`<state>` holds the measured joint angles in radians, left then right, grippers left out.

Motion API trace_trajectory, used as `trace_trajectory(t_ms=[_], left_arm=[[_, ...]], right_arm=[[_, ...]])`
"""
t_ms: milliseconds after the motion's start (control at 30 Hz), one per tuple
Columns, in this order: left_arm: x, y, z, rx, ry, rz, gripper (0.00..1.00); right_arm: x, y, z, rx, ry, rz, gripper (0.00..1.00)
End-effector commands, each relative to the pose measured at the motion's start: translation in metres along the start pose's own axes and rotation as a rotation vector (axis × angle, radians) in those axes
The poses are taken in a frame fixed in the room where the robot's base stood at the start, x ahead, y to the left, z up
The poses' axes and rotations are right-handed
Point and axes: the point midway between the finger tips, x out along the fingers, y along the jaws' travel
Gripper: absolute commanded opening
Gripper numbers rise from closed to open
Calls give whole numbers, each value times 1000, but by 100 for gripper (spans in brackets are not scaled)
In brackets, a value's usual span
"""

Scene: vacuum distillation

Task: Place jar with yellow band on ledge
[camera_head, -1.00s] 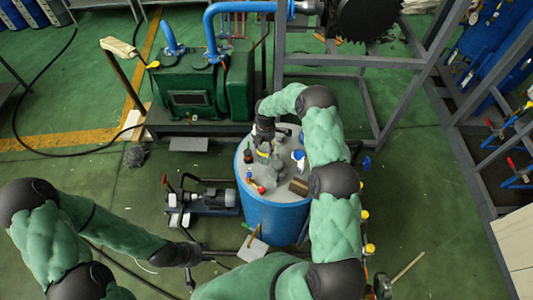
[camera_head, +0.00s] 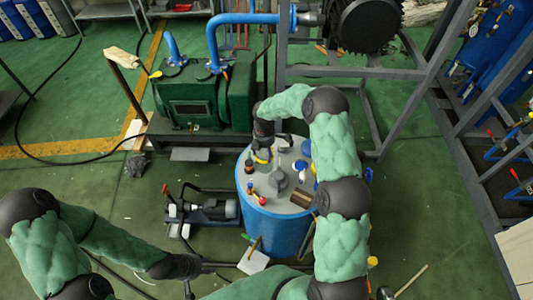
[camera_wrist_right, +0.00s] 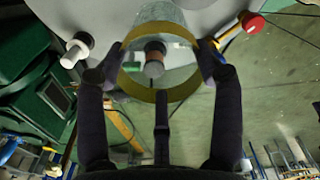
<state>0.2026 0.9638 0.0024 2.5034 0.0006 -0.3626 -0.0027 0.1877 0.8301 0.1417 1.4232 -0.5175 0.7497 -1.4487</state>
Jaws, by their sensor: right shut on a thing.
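A reddish-brown thing shows through the glass. In the head view my right gripper (camera_head: 263,150) is above the far left part of the grey lid of a blue drum (camera_head: 275,228), with a little yellow at its tips. I cannot tell whether the jar touches the lid. I cannot identify the ledge.
A green machine (camera_head: 195,95) stands behind, a pump (camera_head: 207,210) to the left. Grey metal framing (camera_head: 390,66) bounds the back right.

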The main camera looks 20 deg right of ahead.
Motion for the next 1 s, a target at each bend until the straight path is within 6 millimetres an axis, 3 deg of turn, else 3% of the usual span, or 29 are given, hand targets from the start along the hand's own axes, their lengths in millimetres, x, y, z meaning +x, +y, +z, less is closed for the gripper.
trace_trajectory(t_ms=[233,500,733,1000], left_arm=[[3,-1,0,0,0,0,40],[9,-3,0,0,0,0,40],[11,-4,0,0,0,0,40],[12,-4,0,0,0,0,40]], right_arm=[[-34,-17,-23,-2,-1,2,10],[-53,-44,-60,-3,-1,2,10],[-65,-60,-83,-2,-1,1,10],[-71,-68,-94,-1,0,0,10]])
